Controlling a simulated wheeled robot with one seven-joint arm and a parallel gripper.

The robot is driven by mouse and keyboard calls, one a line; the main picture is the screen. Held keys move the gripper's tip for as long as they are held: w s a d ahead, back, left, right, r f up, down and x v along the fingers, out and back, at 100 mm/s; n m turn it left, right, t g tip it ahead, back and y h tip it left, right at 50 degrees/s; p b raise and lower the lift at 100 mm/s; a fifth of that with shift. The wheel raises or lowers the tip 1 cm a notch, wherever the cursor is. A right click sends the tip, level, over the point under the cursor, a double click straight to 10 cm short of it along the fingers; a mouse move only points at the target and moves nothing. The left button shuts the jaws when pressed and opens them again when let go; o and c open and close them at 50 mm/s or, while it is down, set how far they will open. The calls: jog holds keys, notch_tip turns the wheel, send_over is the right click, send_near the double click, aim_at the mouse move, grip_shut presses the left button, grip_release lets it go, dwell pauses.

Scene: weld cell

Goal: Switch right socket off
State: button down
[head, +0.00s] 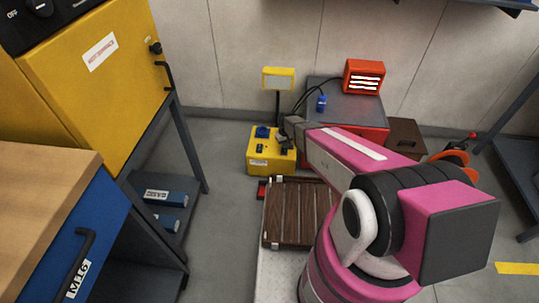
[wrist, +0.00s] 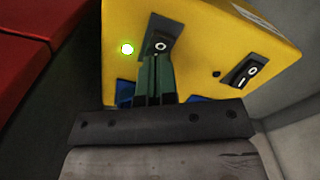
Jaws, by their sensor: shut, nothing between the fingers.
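The yellow socket box (head: 258,162) stands on the floor at the back, with a blue socket (head: 262,132) on its top left. My gripper (head: 286,136) reaches over its right side and hides the right socket. In the wrist view the box (wrist: 205,25) shows two black rocker switches. My shut, empty fingers (wrist: 155,60) are right at one switch (wrist: 162,44), covering its lower part; I cannot tell whether they touch it. A green lamp (wrist: 126,48) glows beside this switch. The other switch (wrist: 243,71) is clear of my fingers, and the small lamp (wrist: 215,74) beside it is dark.
A red cabinet (head: 375,133) with a grey top stands just right of the box; its red side (wrist: 22,70) shows in the wrist view. A yellow lamp (head: 278,78) on a post rises behind the box. A brown slatted crate (head: 290,225) lies in front.

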jog(key=shift+f, duration=1.45)
dwell(0.9)
jog(key=shift+r, duration=3.55)
jog(key=s+d+r+m, duration=0.2)
jog(key=s+d+r, duration=0.7)
jog(key=r, duration=0.4)
jog(key=s+d+r+m, duration=0.3)
jog(key=s+d+r, duration=0.6)
jog(key=r, duration=0.4)
jog(key=shift+s+d+r+m, duration=0.3)
jog(key=shift+d+r, duration=0.05)
jog(key=shift+d, duration=0.2)
jog(key=shift+d, duration=0.15)
